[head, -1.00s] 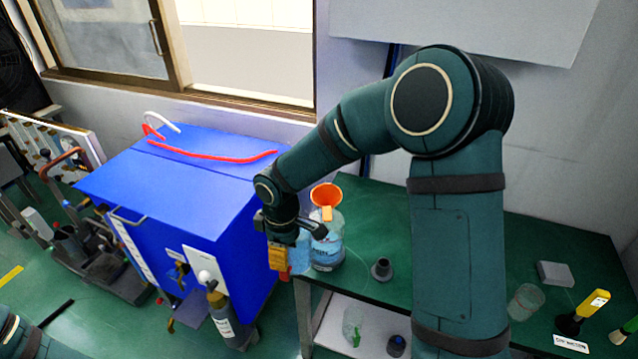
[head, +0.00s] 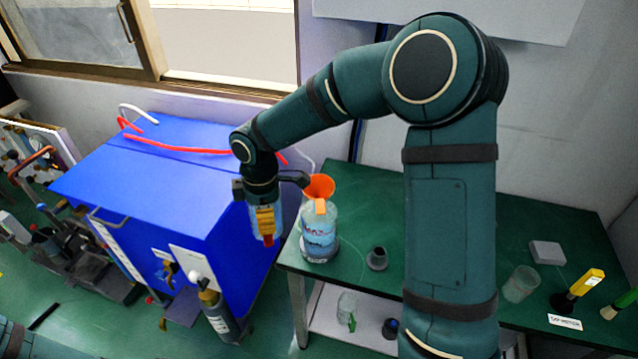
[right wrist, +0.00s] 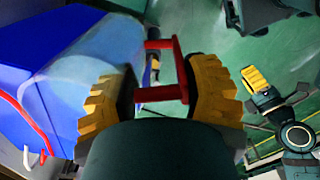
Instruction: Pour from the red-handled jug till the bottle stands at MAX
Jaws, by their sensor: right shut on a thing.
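My right gripper (head: 265,235) is shut on the red handle (right wrist: 162,92) of a clear, bluish jug (head: 278,218). The jug is mostly hidden behind the fingers in the head view; its wall (right wrist: 85,85) fills the left of the right wrist view. It hangs left of the bottle, apart from it. Its tilt and water level are unclear. The clear bottle (head: 319,240) stands upright at the green table's left end, with an orange funnel (head: 319,187) in its mouth. Its level against MAX is unreadable. My left gripper (right wrist: 258,82) shows at the right wrist view's right; its opening is unclear.
A blue cabinet (head: 150,185) stands left of the green table (head: 455,215). A dark grey cone-shaped piece (head: 377,259) sits right of the bottle. A clear beaker (head: 520,284), a white box (head: 547,252) and a yellow-handled tool (head: 580,288) are farther right.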

